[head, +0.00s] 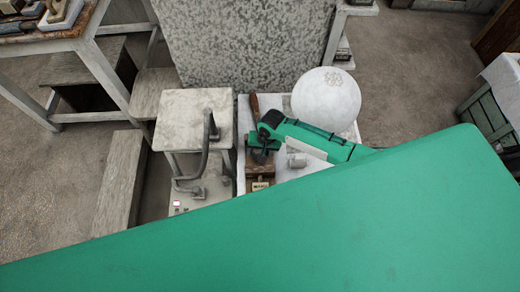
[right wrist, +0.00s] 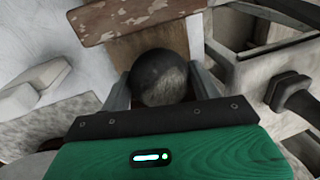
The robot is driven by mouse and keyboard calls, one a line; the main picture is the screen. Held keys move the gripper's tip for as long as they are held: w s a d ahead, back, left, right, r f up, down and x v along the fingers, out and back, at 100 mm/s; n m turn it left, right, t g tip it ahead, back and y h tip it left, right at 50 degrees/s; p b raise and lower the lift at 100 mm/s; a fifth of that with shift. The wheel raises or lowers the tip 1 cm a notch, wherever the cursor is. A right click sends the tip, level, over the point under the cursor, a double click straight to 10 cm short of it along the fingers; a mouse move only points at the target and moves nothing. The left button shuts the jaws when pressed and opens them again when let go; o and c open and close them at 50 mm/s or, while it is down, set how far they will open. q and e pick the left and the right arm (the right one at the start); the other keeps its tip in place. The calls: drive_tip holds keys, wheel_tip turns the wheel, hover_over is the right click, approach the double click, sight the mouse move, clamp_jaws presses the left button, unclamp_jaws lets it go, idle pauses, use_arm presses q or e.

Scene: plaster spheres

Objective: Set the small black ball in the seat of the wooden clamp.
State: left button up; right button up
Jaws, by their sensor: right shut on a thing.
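The small black ball (right wrist: 158,78) is dark grey-black and lies between the two fingers of my right gripper (right wrist: 160,92) in the right wrist view. The gripper is shut on it. In the head view my right gripper (head: 260,150) points down over a brown wooden block (head: 261,173), which looks like the wooden clamp. Worn brown wood (right wrist: 125,20) shows just beyond the ball in the right wrist view. I cannot tell whether the ball touches it, and no seat can be made out. My left gripper is not in view.
A large white sphere (head: 326,98) stands right of the gripper on a pale surface. A pale stool (head: 192,108) with a bent grey metal bar (head: 207,150) is close on the left. A brown-handled tool (head: 254,104) lies behind. A speckled slab (head: 245,40) closes the back.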

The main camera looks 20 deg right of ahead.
drive_tip(key=shift+f, duration=0.2)
drive_tip(key=o, duration=1.4)
drive_tip(key=shift+o, duration=0.2)
drive_tip(key=shift+f, duration=0.1)
drive_tip(key=shift+r+p, duration=2.05)
drive_tip(key=shift+p, duration=0.25)
